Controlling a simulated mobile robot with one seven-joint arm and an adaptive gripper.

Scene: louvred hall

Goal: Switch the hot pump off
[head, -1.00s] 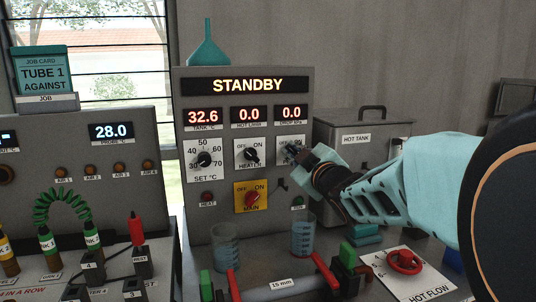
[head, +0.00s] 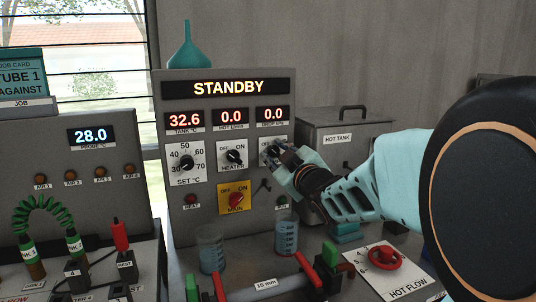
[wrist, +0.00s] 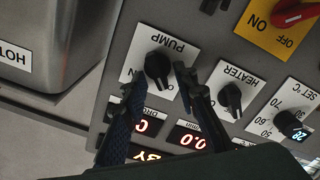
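The pump knob (head: 275,149) is a black dial on a white plate at the right of the grey panel (head: 220,137). In the wrist view the pump knob (wrist: 158,67) appears upside down, beside its PUMP label. My gripper (head: 283,154) is at this knob. In the wrist view my gripper (wrist: 160,78) is open, one dark finger on each side of the knob, with small gaps showing. I cannot tell contact or where the pointer sits. The panel display (head: 228,87) reads STANDBY.
The heater knob (head: 234,157) is close left of the pump knob. A red main switch (head: 236,199) sits below on a yellow plate. The hot tank (head: 340,158) stands right of the panel. Beakers (head: 285,235) and a red valve wheel (head: 384,257) occupy the bench below.

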